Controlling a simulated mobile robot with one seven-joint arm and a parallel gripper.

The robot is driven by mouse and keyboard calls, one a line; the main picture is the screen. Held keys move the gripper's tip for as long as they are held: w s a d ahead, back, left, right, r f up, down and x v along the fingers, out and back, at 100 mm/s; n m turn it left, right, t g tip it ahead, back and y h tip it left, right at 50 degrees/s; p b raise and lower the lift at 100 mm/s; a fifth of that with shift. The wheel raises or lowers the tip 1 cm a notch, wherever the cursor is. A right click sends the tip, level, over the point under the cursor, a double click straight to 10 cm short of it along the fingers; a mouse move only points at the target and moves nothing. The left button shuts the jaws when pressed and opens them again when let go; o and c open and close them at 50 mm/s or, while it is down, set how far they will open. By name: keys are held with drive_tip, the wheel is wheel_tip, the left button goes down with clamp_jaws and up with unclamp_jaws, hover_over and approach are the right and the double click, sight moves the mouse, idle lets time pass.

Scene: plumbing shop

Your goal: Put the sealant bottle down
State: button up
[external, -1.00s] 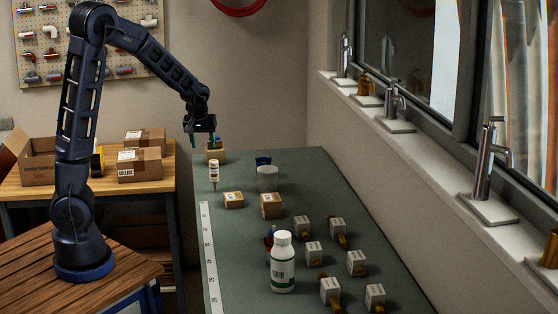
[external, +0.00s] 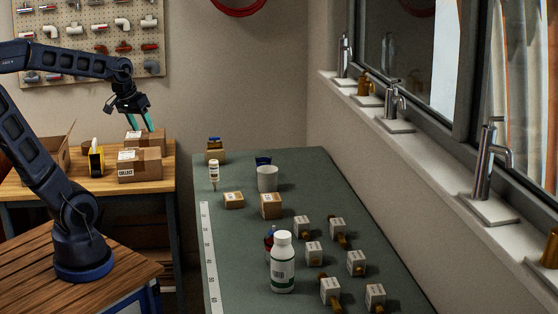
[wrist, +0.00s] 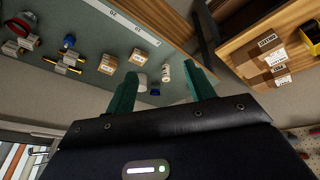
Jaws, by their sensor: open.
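A small white bottle with a narrow tip (external: 213,174), which looks like the sealant bottle, stands on the green-topped bench near its far left edge. It also shows in the wrist view (wrist: 166,74), beyond the fingers. A larger white bottle with a green label (external: 282,270) stands upright nearer the camera. My gripper (external: 143,126) is open and empty, with its teal fingers above the cardboard boxes on the wooden table, left of the bench. In the wrist view the open fingers (wrist: 161,68) have nothing between them.
The wooden table holds cartons (external: 140,171) and a tape roll (external: 95,160). Taps line the window sill.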

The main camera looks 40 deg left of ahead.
drive_tip(key=s+m, duration=0.1)
drive_tip(key=s, duration=0.6)
drive_tip(key=shift+s+d+r+y, duration=0.2)
drive_tip(key=shift+d+y, duration=0.1)
drive_tip(key=shift+d, duration=0.1)
idle(0.7)
